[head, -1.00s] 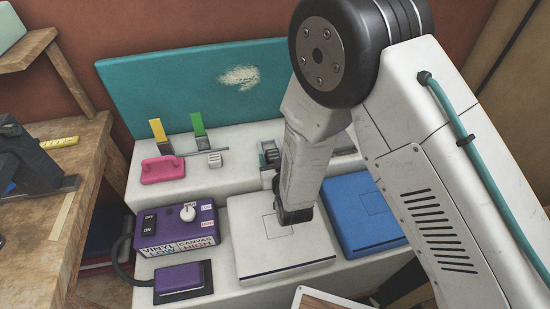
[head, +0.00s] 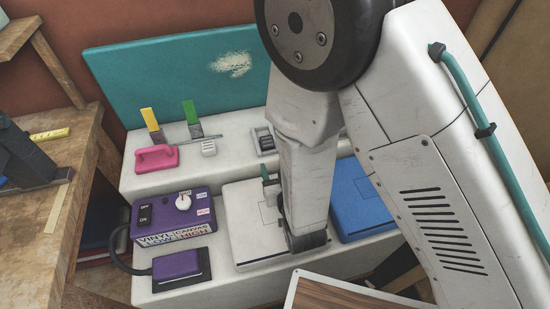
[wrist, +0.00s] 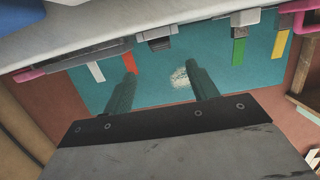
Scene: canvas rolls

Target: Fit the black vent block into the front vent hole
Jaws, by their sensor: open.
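The black vent block (head: 265,141) sits on the raised rear ledge, just left of my arm in the head view. In the wrist view, which looks upside down, a dark block (wrist: 158,42) at the ledge edge appears to be the same one. My gripper (head: 269,182) is low over the white square panel (head: 243,235), in front of the ledge and mostly hidden by my wrist. In the wrist view its two green fingers (wrist: 163,72) stand apart with nothing between them. I cannot make out the front vent hole.
A pale vent block (head: 208,147), a pink handled tool (head: 157,159) and upright coloured tabs stand on the ledge. A purple control box (head: 174,219) and purple pad (head: 180,266) lie left, a blue panel (head: 357,195) right. A teal board (head: 160,85) stands behind.

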